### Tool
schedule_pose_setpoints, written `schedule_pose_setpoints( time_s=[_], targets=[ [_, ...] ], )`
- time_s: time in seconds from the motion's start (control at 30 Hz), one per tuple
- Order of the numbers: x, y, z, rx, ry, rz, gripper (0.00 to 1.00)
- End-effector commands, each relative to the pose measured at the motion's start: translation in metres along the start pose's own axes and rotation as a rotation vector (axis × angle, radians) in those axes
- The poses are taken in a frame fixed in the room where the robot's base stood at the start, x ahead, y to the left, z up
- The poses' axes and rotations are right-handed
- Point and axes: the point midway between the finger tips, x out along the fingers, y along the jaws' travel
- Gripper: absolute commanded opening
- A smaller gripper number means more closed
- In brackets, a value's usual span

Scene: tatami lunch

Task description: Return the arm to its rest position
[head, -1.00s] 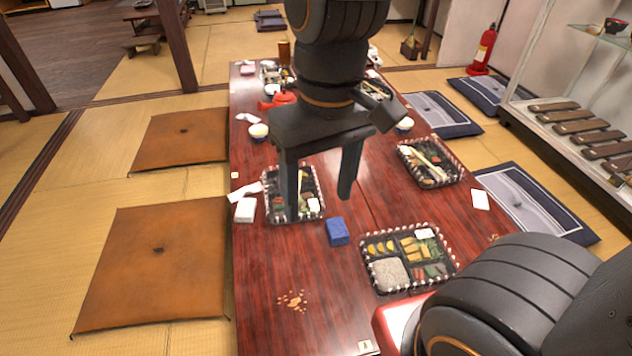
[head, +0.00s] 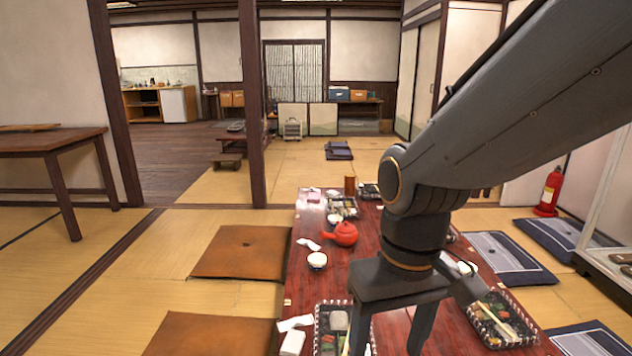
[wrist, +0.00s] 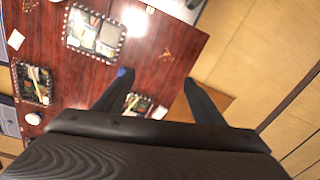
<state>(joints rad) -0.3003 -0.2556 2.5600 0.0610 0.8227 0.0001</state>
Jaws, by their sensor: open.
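My gripper (head: 391,337) hangs over the long red lacquered table (head: 308,259) in the head view, its two fingers pointing down and spread apart. Nothing is between the fingers. My arm reaches in from the upper right. In the wrist view my gripper (wrist: 158,88) is also open and empty above the table (wrist: 165,58). A blue block (wrist: 122,71) shows partly beside one finger there.
Bento trays (head: 499,320) and a red teapot (head: 342,234) stand on the table. Orange cushions (head: 243,252) lie left, blue cushions (head: 508,259) right. A dark wooden post (head: 251,110) rises behind. A fire extinguisher (head: 550,192) stands at the right.

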Motion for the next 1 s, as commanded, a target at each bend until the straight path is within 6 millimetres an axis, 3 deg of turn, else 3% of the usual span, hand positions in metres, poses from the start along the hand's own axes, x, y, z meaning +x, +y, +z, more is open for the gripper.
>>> schedule_pose_setpoints(
  time_s=[0.03, 0.6, 0.8, 1.0],
  targets=[
    [-0.011, 0.003, 0.002, 0.014, -0.002, 0.002, 0.63],
    [-0.089, 0.059, 0.017, 0.201, -0.006, 0.033, 0.63],
    [-0.106, 0.074, 0.025, 0.249, -0.008, 0.039, 0.63],
    [-0.110, 0.081, 0.027, 0.266, -0.007, 0.042, 0.63]
  ],
)
